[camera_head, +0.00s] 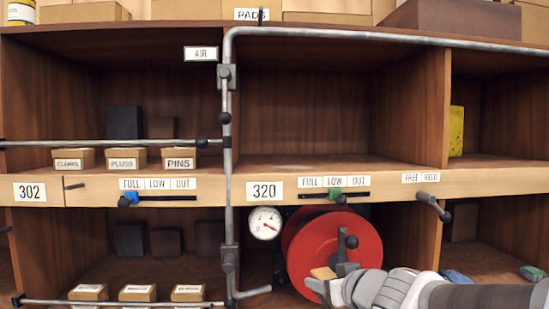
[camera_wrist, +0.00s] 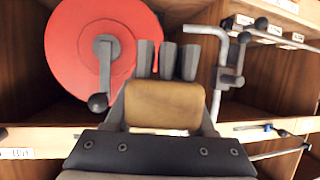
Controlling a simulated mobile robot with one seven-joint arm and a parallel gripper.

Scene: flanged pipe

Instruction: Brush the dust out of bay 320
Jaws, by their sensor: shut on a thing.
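My gripper (camera_head: 328,283) is low in the middle of the head view, in front of the red reel and below the shelf edge labelled 320 (camera_head: 265,190). It is shut on a brush (camera_head: 323,273). In the wrist view the brush (camera_wrist: 165,103) shows as a tan block between the fingers, with grey tufts (camera_wrist: 167,60) beyond it. The bay 320 (camera_head: 305,115) above that label holds no objects. A pale patch, seemingly dust (camera_head: 292,167), lies on its floor. My gripper is outside and below this bay.
A grey pipe (camera_head: 228,150) runs down the bay's left side and along its top. The red reel (camera_head: 330,245) with a crank, a gauge (camera_head: 265,223), a green slider (camera_head: 335,195) and a lever (camera_head: 432,205) sit near the front. The bay's inside is clear.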

